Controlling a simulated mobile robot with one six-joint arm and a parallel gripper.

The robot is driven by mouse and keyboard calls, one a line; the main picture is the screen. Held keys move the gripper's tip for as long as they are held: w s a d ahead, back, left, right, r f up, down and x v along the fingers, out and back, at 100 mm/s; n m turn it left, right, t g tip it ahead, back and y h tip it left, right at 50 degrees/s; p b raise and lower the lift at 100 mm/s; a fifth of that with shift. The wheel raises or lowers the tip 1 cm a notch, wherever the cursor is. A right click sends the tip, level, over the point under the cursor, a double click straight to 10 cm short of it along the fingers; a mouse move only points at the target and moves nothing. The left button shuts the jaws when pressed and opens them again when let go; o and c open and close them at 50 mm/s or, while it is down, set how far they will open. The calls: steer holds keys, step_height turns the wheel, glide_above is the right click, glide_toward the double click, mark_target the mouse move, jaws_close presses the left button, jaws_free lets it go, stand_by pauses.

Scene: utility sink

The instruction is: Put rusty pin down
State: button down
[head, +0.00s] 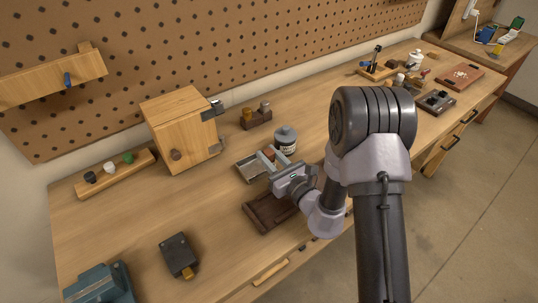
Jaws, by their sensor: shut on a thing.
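My gripper (270,157) reaches over the bench from the right, its fingers pointing away toward the pegboard. It is shut on a small reddish-brown thing, which looks like the rusty pin (270,153); the fingers hide part of it. A shallow grey metal tray (246,172) lies just left of and under the fingertips. I cannot tell whether the pin touches the tray or hangs above it.
A grey-lidded jar (285,138) stands close right of the fingertips. A dark brown wooden tray (265,213) lies below my gripper. A wooden cabinet (182,128) stands at the back left. A dark block (178,255) sits front left. Bench between is clear.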

steer(key=c, duration=1.1)
jaws_free()
